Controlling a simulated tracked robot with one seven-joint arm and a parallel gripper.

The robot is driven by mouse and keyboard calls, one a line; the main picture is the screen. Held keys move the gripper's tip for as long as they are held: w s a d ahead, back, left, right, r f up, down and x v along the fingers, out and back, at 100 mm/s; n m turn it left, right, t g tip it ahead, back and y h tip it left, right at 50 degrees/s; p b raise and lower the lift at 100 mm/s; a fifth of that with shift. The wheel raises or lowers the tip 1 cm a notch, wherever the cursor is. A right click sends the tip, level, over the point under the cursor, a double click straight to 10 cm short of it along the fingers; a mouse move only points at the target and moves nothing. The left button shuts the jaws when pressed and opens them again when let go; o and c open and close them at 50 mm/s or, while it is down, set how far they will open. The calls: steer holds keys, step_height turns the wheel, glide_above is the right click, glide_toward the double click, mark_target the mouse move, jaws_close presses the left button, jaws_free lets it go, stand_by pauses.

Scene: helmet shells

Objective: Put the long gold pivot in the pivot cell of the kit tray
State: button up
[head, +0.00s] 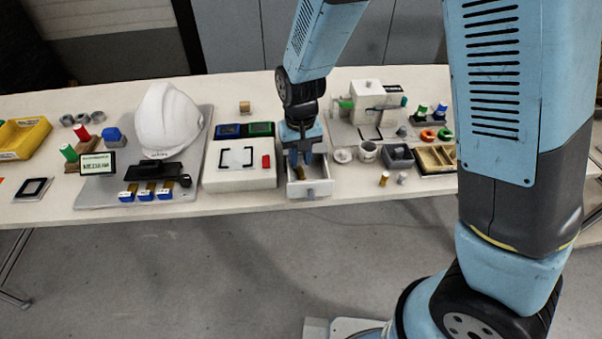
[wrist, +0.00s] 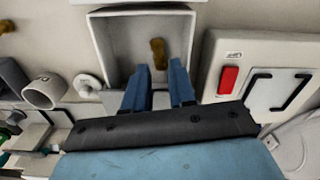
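A gold pivot (wrist: 158,50) lies in the open drawer (wrist: 105,45), seen in the wrist view just beyond my fingertips. The drawer also shows in the head view (head: 322,188), with the gold piece (head: 299,173) partly hidden by my gripper. My gripper (wrist: 159,67) is open and empty, its two blue fingers apart over the drawer and not around the pivot. A second gold pivot (head: 384,178) stands on the table near the front edge. The kit tray (head: 437,170) has a dark rim and wooden compartments, and is partly cut off by my arm; its pivot cell cannot be picked out.
Left of the drawer is a white box with a red switch (head: 266,161). To the right stand a white cup (head: 367,153), a dark grey block (head: 398,156) and a small grey piece (head: 402,178). A white helmet (head: 165,118) stands further left. The drawer walls surround my fingers closely.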

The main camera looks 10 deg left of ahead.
mark_target(301, 171)
steer(key=shift+d+f, duration=0.1)
steer(key=shift+f, duration=1.85)
steer(key=shift+c, duration=0.5)
jaws_close()
